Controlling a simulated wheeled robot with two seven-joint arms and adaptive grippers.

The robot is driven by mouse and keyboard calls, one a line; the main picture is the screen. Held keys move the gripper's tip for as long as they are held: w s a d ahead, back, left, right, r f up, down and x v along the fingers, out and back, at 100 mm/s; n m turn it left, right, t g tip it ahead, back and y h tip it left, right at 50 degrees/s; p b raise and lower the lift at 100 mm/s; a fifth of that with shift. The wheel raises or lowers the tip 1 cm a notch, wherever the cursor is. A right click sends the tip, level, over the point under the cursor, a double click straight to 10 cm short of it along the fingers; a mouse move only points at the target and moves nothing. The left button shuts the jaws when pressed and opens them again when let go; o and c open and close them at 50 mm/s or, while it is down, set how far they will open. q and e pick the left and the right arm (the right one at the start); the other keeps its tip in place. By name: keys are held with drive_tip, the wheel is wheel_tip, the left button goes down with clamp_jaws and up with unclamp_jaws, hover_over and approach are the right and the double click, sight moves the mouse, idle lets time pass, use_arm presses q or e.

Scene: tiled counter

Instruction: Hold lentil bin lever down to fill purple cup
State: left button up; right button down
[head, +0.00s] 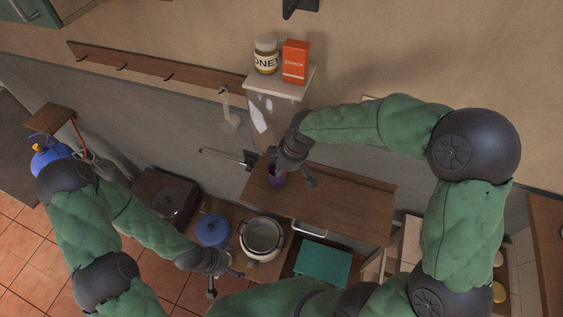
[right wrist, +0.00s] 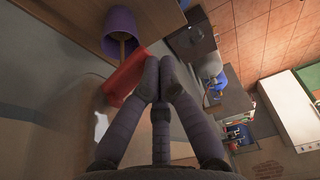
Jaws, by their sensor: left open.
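The lentil bin (head: 272,108) is a pale dispenser on the wall, with a light top. Its red lever (right wrist: 124,76) shows in the right wrist view. The purple cup (right wrist: 121,22) stands on the wooden counter just beyond the lever; in the head view the cup (head: 277,178) is partly covered by my right gripper. My right gripper (right wrist: 160,68) has its fingertips together right beside the lever; whether they touch it I cannot tell. It also shows in front of the bin in the head view (head: 293,160). My left gripper (head: 226,283) is open and empty, low near the pots.
A honey jar (head: 265,55) and an orange box (head: 295,62) stand on top of the bin. A blue pot (head: 212,230), a white pot (head: 262,237) and a green box (head: 322,262) are in front of the counter. The wooden counter (head: 345,205) is clear to the right.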

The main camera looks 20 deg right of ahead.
drive_tip(key=shift+r, duration=0.1)
idle(0.7)
drive_tip(key=shift+r+p, duration=0.55)
drive_tip(key=shift+r, duration=0.2)
drive_tip(key=a+p+v, duration=0.1)
drive_tip(key=v, duration=1.2)
drive_tip(key=shift+s+a+r, duration=0.25)
drive_tip(key=shift+r, duration=0.3)
